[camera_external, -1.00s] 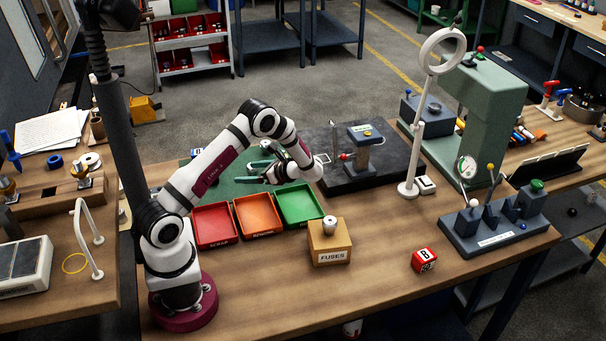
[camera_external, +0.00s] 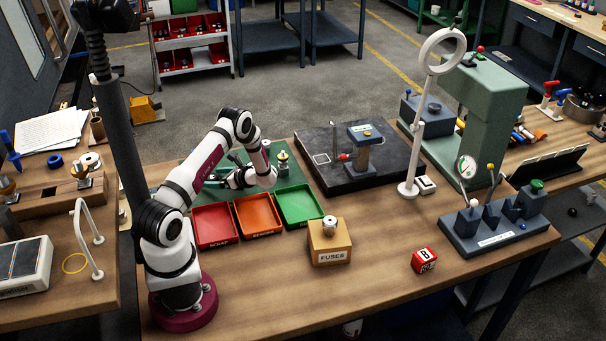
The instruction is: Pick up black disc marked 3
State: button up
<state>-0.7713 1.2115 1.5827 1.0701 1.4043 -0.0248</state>
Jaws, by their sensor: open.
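I cannot make out a black disc marked 3 in the external view; it may be hidden behind my arm or too small to tell. My gripper (camera_external: 213,183) is open, low over the left part of the green mat (camera_external: 291,178), behind the red and orange trays. It points to the left, and its fingertips are small and partly lost against the mat and my arm. I cannot tell whether anything lies between them.
A red tray (camera_external: 215,243), an orange tray (camera_external: 276,231) and a green tray (camera_external: 317,221) line the mat's front. A brass-topped part (camera_external: 283,161) stands behind. A fuses box (camera_external: 329,255) and dark plate (camera_external: 330,183) are to the right. The front table is mostly clear.

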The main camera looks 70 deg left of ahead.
grip_shut()
dwell(0.3)
jog(key=shift+r, duration=0.15)
